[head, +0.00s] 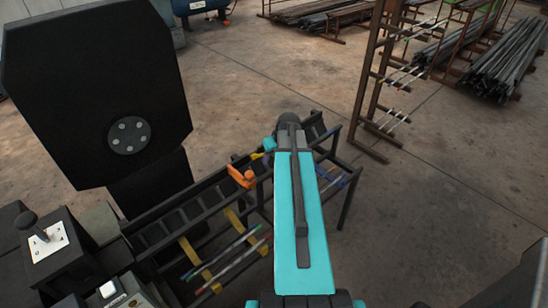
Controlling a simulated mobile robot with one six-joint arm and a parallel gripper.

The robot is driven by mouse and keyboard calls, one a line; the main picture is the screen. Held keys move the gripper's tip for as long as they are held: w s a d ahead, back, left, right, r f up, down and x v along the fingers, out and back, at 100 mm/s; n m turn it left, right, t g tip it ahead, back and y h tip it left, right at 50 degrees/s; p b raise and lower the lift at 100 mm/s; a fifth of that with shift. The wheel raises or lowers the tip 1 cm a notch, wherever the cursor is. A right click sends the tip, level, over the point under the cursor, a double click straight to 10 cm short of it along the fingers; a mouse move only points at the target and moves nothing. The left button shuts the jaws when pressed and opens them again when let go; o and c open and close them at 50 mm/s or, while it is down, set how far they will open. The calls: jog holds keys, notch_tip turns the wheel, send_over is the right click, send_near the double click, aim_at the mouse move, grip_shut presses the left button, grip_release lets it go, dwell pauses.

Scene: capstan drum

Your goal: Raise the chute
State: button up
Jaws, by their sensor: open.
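The chute seems to be the long dark slatted trough (172,221), running from lower left to upper right below the black housing (100,85). An orange handle-like part (242,177) sits on its upper edge. My teal arm reaches up the middle of the picture and covers part of the trough's right end. What shows of my gripper (258,155) is small, with a yellow tip, just above and right of the orange part. It appears apart from it and empty, with its jaws open. Most of it is hidden behind the arm.
A joystick box (45,245) and a smaller box with a white button (108,289) stand at lower left. A rusty rack (366,85) stands at upper right. The floor (440,200) at right is clear.

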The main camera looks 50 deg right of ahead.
jog(key=shift+w+f, duration=0.15)
jog(key=shift+f, duration=0.3)
jog(key=shift+d, duration=0.1)
grip_shut()
